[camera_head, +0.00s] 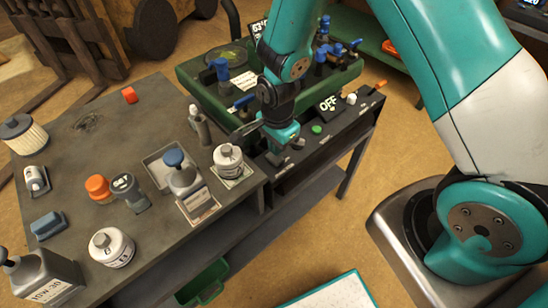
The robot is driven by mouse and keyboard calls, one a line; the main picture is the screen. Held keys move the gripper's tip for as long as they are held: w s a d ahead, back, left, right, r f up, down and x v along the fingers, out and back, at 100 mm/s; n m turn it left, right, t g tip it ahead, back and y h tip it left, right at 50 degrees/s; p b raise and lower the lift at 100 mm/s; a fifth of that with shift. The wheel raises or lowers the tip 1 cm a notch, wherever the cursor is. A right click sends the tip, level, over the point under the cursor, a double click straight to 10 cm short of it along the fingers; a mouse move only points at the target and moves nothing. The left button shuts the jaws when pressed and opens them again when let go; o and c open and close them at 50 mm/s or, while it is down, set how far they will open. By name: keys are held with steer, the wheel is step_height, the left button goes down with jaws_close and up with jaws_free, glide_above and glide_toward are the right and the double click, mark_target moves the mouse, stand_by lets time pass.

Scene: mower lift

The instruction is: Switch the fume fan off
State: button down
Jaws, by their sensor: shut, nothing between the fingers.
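A black control panel (338,122) runs along the front of the bench at centre right. Its display (327,104) reads OFF; I cannot tell whether this display belongs to the fume fan. A green button (316,129), a white knob (351,98) and an orange-ended lever (380,84) sit on the panel. My wrist covers part of the panel and of the tray behind. Whether the fingertips touch a switch is too small to tell.
A green tray (196,95) with blue-handled valves stands behind the panel. On the grey bench (120,140) at left stand a white canister (228,160), a blue-capped bottle (182,174), an orange-capped item (99,188) and other containers. A green bin (203,284) is below.

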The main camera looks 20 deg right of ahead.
mark_target(277, 159)
steer(key=shift+f+b, duration=0.9)
steer(key=shift+f, duration=0.35)
stand_by(1.0)
step_height(277, 159, up, 7)
steer(key=p, duration=0.6)
stand_by(0.6)
